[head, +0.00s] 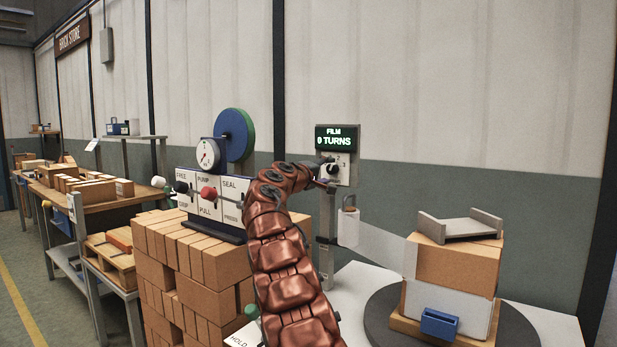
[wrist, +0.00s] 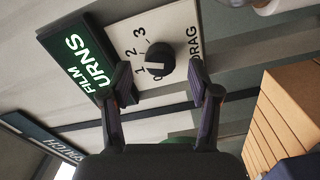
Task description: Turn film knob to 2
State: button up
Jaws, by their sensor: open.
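The film knob (wrist: 160,60) is a small round black knob with a pale mark, on a white plate (wrist: 175,25) numbered up to 3 and lettered DRAG. In the head view the knob (head: 332,170) sits below a green-lit display (head: 337,138) that reads FILM 0 TURNS. The number 2 is printed to the left of the knob in the wrist view. My gripper (wrist: 165,87) is open, with one dark finger on each side just short of the knob. The fingers do not appear to touch it. In the head view my gripper (head: 326,183) is partly hidden by my arm.
A brick stack with a lever panel (head: 207,187) and gauge stands left of my arm. A turntable (head: 512,328) with wrapped bricks and a film sheet (head: 385,245) stands at right.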

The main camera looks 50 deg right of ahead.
jog(key=shift+a, duration=1.05)
jog(key=a, duration=0.7)
jog(key=shift+s, duration=0.25)
jog(key=shift+a+f, duration=0.1)
jog(key=shift+f, duration=0.05)
